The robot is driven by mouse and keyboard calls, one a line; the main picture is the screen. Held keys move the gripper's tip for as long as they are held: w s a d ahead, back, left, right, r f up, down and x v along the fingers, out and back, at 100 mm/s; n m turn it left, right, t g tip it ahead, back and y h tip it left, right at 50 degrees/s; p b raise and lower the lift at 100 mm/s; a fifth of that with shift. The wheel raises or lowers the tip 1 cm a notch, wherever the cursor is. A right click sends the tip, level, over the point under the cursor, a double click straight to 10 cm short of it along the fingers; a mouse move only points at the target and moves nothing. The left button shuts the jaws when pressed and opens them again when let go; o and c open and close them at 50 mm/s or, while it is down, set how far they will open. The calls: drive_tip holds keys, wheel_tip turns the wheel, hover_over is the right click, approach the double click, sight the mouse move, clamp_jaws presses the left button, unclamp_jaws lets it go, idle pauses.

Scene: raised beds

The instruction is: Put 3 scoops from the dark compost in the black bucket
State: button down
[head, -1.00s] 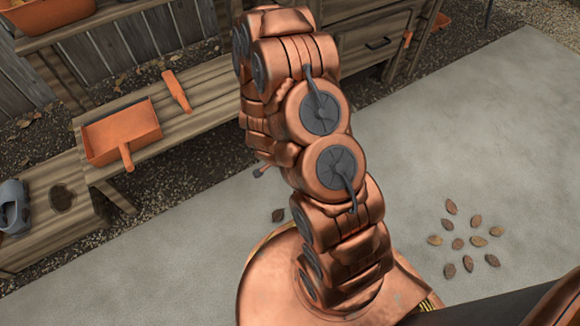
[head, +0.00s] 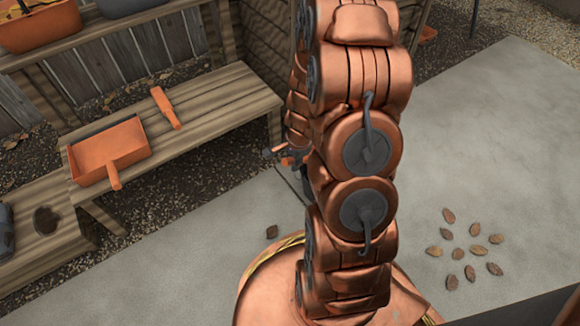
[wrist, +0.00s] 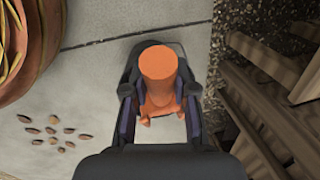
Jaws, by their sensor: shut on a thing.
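My gripper (wrist: 159,92) is shut on an orange tool (wrist: 158,65) in the wrist view. The tool is held above the pale paving. In the head view my gripper (head: 284,153) is small and partly hidden behind my arm, with a bit of orange at it. I cannot make out the dark compost or a black bucket for certain. A dark grey object (head: 6,231) is cut off at the left edge, and a dark grey tub (head: 128,6) is cut off at the top.
An orange dustpan (head: 110,152) and an orange hand brush or tool (head: 166,108) lie on the wooden bench (head: 215,105). A lower shelf has a dark patch (head: 46,220). An orange tub (head: 40,28) stands top left. Clear paving (head: 480,130) lies right, with scattered leaves (head: 460,252).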

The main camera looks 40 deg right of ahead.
drive_tip(key=shift+d+r+y, duration=0.5)
drive_tip(key=shift+r, duration=0.25)
drive_tip(key=shift+d+r, duration=0.2)
drive_tip(key=shift+d, duration=0.05)
drive_tip(key=d+r+y+p, duration=0.4)
drive_tip(key=d+y, duration=0.4)
drive_tip(key=d, duration=0.3)
drive_tip(key=shift+r+m, duration=0.4)
drive_tip(key=shift+r, duration=0.1)
